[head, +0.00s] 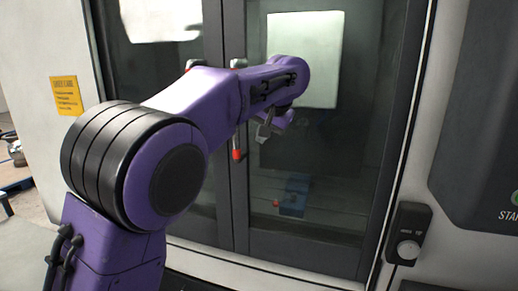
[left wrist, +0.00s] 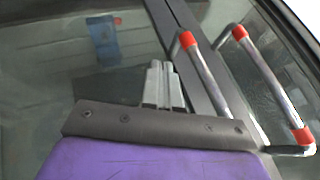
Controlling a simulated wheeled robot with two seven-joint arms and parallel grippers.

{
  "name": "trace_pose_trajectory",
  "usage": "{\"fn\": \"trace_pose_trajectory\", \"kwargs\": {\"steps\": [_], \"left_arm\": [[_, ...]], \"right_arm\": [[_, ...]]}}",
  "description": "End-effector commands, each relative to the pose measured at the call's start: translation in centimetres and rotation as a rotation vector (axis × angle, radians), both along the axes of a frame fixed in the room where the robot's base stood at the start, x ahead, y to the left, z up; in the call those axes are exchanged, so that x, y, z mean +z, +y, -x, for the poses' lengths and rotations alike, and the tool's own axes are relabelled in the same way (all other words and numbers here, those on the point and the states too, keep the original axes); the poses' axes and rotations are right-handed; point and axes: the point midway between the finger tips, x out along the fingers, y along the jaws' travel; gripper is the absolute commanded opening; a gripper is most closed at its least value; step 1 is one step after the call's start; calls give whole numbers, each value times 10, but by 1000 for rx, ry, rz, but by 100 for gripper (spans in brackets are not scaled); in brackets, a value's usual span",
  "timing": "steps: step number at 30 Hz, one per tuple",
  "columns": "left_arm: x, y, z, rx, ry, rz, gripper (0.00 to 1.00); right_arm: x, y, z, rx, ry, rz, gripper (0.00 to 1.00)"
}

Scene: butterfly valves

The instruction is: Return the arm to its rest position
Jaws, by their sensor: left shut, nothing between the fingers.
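My purple left arm reaches up and across the head view from the lower left. Its left gripper (head: 264,130) is partly hidden behind the wrist and hangs in front of the right glass door (head: 345,165). In the left wrist view the gripper's grey fingers (left wrist: 161,84) are together with nothing between them. Two metal door handles with red ends, a nearer one (left wrist: 208,75) and a farther one (left wrist: 268,85), stand to the right of the fingers, apart from them. In the head view the arm covers most of the handles. My right gripper is not in view.
The doors belong to a large white and grey machine and look closed. A blue object (head: 293,197) with a red part shows behind the glass. A black control box with a round knob (head: 408,249) is right of the doors. A yellow label (head: 66,95) is at left.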

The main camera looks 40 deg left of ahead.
Motion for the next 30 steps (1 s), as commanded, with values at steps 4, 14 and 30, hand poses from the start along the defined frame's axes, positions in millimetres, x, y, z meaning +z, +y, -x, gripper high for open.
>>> {"fn": "trace_pose_trajectory", "kwargs": {"steps": [4, 14, 30], "left_arm": [[14, -8, 5, 2, 0, 0, 0], [18, -13, 0, -26, -25, 6, 0], [-270, -82, -95, -185, -671, 361, 0]], "right_arm": [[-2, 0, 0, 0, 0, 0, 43], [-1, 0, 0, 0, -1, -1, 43], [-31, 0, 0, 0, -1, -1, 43]]}}
